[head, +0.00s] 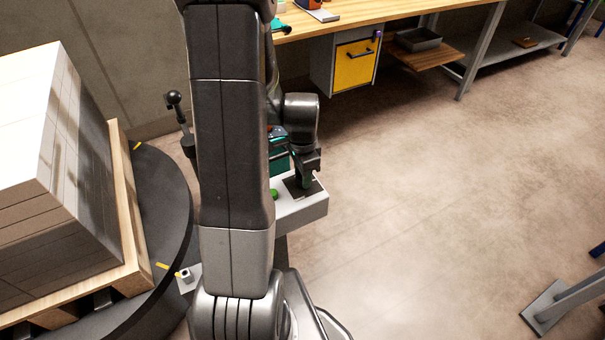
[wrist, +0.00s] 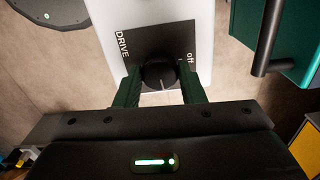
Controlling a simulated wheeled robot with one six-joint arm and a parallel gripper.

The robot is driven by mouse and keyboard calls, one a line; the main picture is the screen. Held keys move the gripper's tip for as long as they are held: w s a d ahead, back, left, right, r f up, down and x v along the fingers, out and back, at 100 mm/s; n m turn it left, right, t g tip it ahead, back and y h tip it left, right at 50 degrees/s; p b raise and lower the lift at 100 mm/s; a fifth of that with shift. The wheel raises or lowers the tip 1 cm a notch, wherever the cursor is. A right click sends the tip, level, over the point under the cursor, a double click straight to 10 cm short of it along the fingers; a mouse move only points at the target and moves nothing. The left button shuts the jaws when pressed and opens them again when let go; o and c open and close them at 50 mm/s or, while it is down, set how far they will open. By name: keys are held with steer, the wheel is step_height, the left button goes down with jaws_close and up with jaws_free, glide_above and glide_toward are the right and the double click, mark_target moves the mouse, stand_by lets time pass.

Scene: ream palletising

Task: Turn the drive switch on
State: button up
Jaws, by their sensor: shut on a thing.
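The drive switch (wrist: 159,73) is a round black knob on a dark plate marked DRIVE and off. A pale pointer line on the knob runs toward the bottom of the wrist view. The "off" mark is at the plate's right, and no "on" mark shows. My gripper (wrist: 160,84) has its two dark green fingers on either side of the knob, shut on it. In the head view my gripper (head: 304,184) is down on the grey control box (head: 302,211), and the knob is hidden there.
A green button (head: 274,193) sits on the same box, left of my gripper. A wrapped stack (head: 62,170) on a wooden pallet (head: 124,215) stands on a dark round turntable (head: 165,205) at left. A workbench (head: 350,14) is behind.

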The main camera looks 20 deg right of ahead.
steer(key=shift+m, duration=0.7)
steer(key=o, duration=1)
step_height(320, 180, up, 14)
steer(key=p, duration=0.1)
steer(key=shift+p, duration=0.3)
steer(key=shift+f, duration=0.15)
step_height(320, 180, down, 14)
steer(key=shift+r+b, duration=0.15)
steer(key=shift+b, duration=0.7)
steer(key=shift+r, duration=0.1)
